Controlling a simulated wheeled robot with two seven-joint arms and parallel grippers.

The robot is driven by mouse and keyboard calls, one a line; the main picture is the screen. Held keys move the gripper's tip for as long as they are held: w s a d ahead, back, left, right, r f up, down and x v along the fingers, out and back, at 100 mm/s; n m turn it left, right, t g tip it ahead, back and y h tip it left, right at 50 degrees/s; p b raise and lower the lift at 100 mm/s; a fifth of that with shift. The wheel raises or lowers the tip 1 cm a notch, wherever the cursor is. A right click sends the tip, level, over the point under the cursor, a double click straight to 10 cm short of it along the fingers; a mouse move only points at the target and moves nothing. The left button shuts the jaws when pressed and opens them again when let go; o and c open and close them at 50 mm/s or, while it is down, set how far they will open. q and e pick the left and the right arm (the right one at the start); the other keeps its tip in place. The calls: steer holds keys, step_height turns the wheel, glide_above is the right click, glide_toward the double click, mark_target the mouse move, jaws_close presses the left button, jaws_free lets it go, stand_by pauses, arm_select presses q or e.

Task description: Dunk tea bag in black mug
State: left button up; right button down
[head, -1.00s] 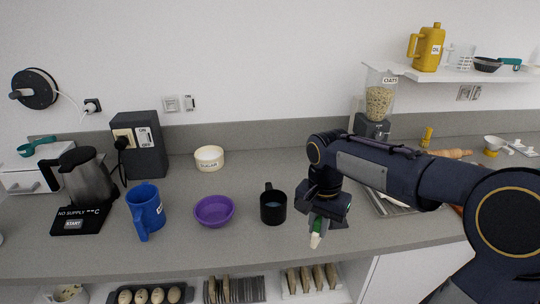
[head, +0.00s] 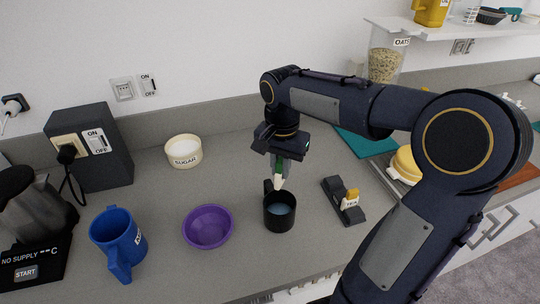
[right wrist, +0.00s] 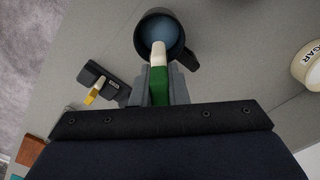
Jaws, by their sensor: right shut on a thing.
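The black mug (head: 279,222) stands upright on the counter, with bluish liquid inside. My right gripper (head: 283,166) is shut on the tea bag (head: 280,183), a white bag with a green part between the fingers. The bag hangs white end down just above the mug's far rim in the head view. In the right wrist view the tea bag (right wrist: 158,56) overlaps the near part of the opening of the mug (right wrist: 182,48). I cannot tell whether its tip is below the rim. My left gripper is not in view.
A purple bowl (head: 208,227) and a blue jug (head: 118,240) are left. A sugar bowl (head: 183,152) stands behind. The counter between the sugar bowl and mug is clear.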

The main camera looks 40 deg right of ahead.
mark_target(280, 184)
step_height(280, 184, down, 2)
steer(key=shift+s+b, duration=0.1)
steer(key=shift+b, duration=0.7)
step_height(280, 184, down, 4)
steer(key=b, duration=0.3)
steer(key=shift+f+b, duration=3.35)
steer(key=shift+f, duration=1.05)
steer(key=shift+f, duration=0.2)
stand_by(2.0)
